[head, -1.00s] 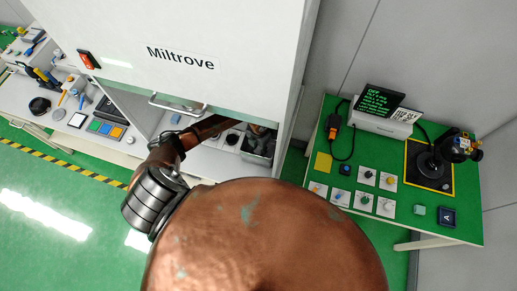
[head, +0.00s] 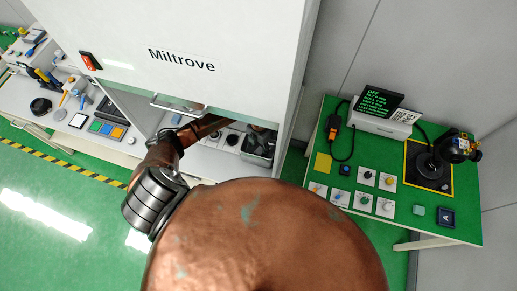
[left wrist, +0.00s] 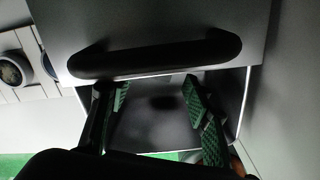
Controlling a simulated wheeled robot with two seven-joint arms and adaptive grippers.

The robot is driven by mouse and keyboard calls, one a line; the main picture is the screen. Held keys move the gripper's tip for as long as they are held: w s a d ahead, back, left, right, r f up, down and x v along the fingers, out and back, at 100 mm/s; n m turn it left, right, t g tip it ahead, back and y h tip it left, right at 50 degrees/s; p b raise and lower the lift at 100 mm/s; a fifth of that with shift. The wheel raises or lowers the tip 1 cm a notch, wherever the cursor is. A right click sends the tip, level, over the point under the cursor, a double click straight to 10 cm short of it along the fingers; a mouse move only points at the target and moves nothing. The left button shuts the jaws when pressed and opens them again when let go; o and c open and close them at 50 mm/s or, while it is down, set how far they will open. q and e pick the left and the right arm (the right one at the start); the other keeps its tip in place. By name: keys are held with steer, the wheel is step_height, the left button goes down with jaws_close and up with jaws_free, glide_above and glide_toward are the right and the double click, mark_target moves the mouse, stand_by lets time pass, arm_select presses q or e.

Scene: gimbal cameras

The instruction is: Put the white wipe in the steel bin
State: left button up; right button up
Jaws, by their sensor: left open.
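The steel bin (head: 257,153) stands inside the hood at the right end of its floor, partly hidden by my left gripper. My left arm reaches in under the raised front, and my left gripper (head: 261,130) is at the bin's top. In the left wrist view my left gripper (left wrist: 156,88) is open, its green-padded fingers apart with nothing between them. Below them is the bin's dark inside with a bright rim (left wrist: 246,95). I cannot make out the white wipe in either view. My right gripper is not in view.
The hood front (head: 200,30) with its handle (head: 178,105) hangs close above my left arm. Small pieces on white squares (left wrist: 15,70) lie left of the bin. A green table (head: 400,228) with devices stands to the right.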

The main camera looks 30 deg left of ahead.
mark_target(259, 152)
arm_select(q)
steer(key=shift+s+r+b, duration=0.1)
steer(key=shift+r+b, duration=0.3)
steer(key=shift+r, duration=2.3)
